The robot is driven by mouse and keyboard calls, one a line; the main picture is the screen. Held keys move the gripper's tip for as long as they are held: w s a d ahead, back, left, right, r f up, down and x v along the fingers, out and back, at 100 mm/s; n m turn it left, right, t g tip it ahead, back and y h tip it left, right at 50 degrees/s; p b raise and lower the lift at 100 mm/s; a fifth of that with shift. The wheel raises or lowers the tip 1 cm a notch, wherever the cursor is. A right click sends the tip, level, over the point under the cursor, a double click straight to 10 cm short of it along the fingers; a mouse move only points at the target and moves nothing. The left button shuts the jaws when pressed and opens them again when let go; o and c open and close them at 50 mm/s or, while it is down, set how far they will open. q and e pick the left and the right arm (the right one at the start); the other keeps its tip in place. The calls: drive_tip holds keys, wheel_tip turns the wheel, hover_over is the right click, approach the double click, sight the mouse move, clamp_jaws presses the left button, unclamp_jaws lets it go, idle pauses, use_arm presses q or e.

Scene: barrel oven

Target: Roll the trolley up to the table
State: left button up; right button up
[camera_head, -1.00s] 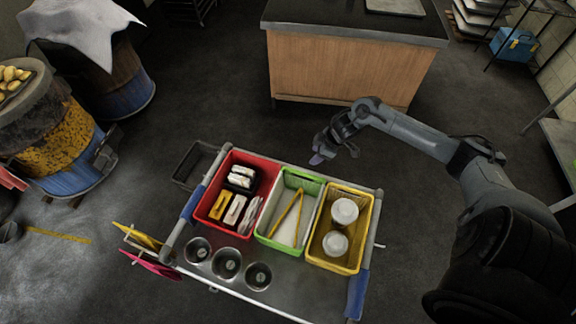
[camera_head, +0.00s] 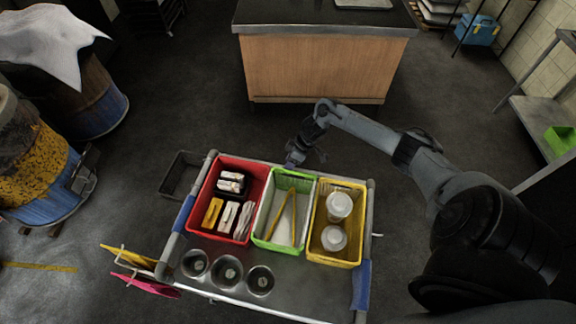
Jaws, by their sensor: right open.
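The trolley (camera_head: 308,290) is in the lower middle, with blue grips on its side rails. It carries a red bin (camera_head: 252,178), a green bin (camera_head: 263,236) and a yellow bin (camera_head: 333,258), plus metal cups in front. The table (camera_head: 318,68), wood-sided with a dark top, stands beyond it across a strip of bare floor. My right gripper (camera_head: 300,157) is open and empty by the trolley's far edge, behind the green bin. I cannot tell if it touches the rail. My left gripper is not in view.
Barrels (camera_head: 75,100), one under a white cloth, stand at the left. A blue toolbox (camera_head: 475,30) lies at the back right. The floor (camera_head: 190,110) between trolley and table is clear.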

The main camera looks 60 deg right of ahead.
drive_tip(key=shift+w+a+f, duration=0.2)
drive_tip(key=shift+f, duration=0.35)
drive_tip(key=shift+c, duration=0.3)
clamp_jaws()
